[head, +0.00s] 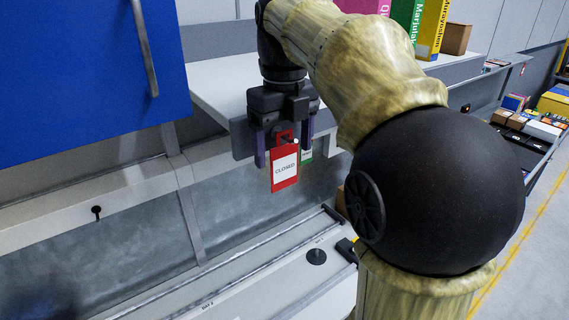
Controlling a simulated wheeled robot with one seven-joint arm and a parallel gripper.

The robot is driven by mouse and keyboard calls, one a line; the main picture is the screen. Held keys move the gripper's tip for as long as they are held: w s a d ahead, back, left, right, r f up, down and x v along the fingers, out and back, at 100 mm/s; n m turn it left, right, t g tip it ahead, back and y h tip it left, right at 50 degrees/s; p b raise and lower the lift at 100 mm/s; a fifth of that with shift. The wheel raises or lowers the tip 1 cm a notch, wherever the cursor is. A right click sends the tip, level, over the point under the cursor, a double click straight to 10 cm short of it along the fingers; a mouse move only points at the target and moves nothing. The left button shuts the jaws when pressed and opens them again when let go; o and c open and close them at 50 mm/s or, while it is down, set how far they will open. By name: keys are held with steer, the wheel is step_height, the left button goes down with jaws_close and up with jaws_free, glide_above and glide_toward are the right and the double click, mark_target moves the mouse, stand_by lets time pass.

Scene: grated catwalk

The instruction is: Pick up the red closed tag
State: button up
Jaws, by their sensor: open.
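The red closed tag (285,168) hangs upright below the edge of a grey shelf, with a white label reading "CLOSED". My gripper (283,150) points down around the top of the tag. Its two purple fingers are apart, one on each side of the tag in the picture. I cannot tell whether either finger touches it. A green tag (306,150) shows partly behind the right finger. What the red tag hangs from is hidden by the gripper.
A grey shelf (215,85) lies just behind my gripper. A blue cabinet door (85,65) fills the upper left. A black hook (97,211) sits on the rail at left. Boxes (455,38) stand on the shelf at upper right. A lower ledge (250,285) runs below.

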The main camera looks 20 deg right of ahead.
steer(key=shift+w, duration=0.1)
steer(key=c, duration=1.1)
steer(key=shift+o, duration=0.2)
steer(key=shift+r, duration=0.2)
